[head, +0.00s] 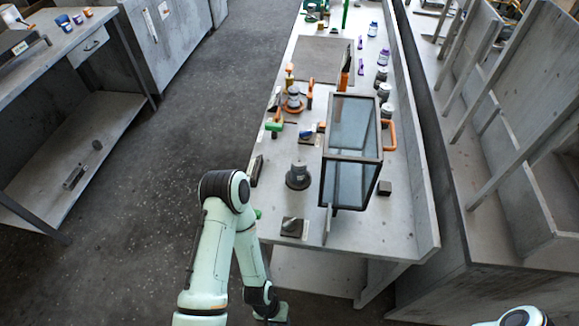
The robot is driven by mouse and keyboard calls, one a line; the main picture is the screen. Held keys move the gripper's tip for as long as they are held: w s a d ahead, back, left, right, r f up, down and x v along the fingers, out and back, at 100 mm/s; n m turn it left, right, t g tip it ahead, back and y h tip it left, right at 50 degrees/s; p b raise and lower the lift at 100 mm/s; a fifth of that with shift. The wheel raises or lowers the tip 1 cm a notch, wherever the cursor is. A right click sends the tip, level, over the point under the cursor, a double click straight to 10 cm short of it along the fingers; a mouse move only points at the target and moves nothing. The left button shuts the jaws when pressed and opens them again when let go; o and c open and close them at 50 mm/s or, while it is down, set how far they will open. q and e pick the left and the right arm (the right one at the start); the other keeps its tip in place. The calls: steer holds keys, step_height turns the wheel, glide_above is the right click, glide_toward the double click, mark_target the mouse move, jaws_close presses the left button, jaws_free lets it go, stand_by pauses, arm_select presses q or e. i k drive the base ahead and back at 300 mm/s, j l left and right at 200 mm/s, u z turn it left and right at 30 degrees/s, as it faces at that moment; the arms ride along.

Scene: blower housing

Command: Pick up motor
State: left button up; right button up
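A grey cylinder on a wider dark round base (298,176) stands upright on the near part of the workbench, left of a glass-sided case; it may be the motor. A similar grey and white piece in an orange ring-shaped base (293,100) stands farther back; I cannot tell for sure which is the motor. My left arm bends down in front of the bench's near left corner. Its hand (274,314) is at the bottom edge, below and apart from both pieces, and its fingers cannot be made out. Only a joint of my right arm shows at bottom right; its gripper is out of view.
The dark-framed glass case (351,150) takes up the right middle of the workbench (393,222). A small plate with a dark piece (292,228) lies at the near edge. Jars (386,92) and tools line the bench farther back. Open floor (190,110) lies to the left.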

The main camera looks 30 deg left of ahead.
mark_target(297, 176)
steer(key=j, duration=0.45)
steer(key=k+j+z, duration=0.1)
steer(key=j, duration=0.3)
steer(key=k+j, duration=0.1)
steer(key=j, duration=0.35)
steer(key=k+j+z, duration=0.1)
steer(key=j, duration=0.3)
steer(key=k+j, duration=0.1)
steer(key=j, duration=0.35)
steer(key=z, duration=0.05)
